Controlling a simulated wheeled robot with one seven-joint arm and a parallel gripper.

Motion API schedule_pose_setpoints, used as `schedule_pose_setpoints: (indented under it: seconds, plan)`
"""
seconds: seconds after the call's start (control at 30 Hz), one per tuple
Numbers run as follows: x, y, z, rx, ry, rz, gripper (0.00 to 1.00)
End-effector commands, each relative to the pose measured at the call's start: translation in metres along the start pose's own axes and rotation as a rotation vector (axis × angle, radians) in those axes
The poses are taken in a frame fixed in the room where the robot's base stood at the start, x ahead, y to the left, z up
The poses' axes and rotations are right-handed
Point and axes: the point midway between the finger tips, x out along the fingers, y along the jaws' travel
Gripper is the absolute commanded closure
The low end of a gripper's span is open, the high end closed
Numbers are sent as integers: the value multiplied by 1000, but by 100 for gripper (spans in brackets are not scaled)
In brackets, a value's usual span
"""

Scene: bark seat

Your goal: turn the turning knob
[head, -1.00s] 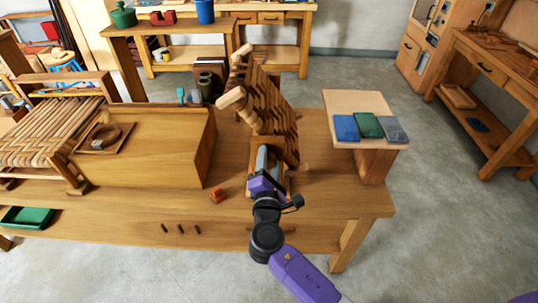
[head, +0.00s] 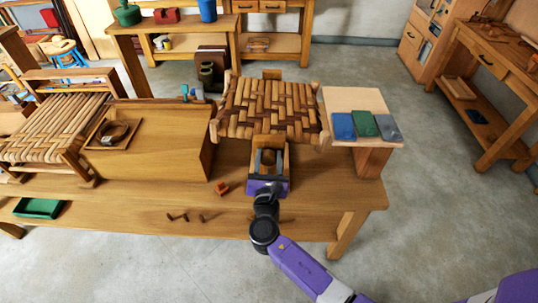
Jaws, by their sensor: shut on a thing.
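The woven bark seat (head: 270,108) stands in the middle of the bench in a stand with a wooden housing (head: 268,141). Its woven face is turned toward me. The turning knob (head: 268,157) sits at the front of the housing, below the seat, and is largely hidden by my gripper. My gripper (head: 268,166) reaches in from the front with one grey finger on each side of the knob, shut on it.
A wooden box with a small tray (head: 112,134) stands left of the seat. Blue, green and grey blocks (head: 364,126) lie on a raised board at the right. A small orange piece (head: 222,187) and dark pegs (head: 186,217) lie on the bench (head: 310,210).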

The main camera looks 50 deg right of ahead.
Motion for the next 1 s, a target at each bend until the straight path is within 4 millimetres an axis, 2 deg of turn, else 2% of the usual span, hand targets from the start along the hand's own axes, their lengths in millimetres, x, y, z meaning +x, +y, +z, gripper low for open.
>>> schedule_pose_setpoints:
  seconds: [0.3,0.8,0.83,0.93,1.0]
  plan:
    - [-1,1,-3,-106,4,2,95]
    - [-1,1,-3,-125,4,2,95]
    - [-1,1,-3,-125,4,2,51]
    - [-1,1,-3,-124,4,2,33]
    - [-1,1,-2,-123,3,2,33]
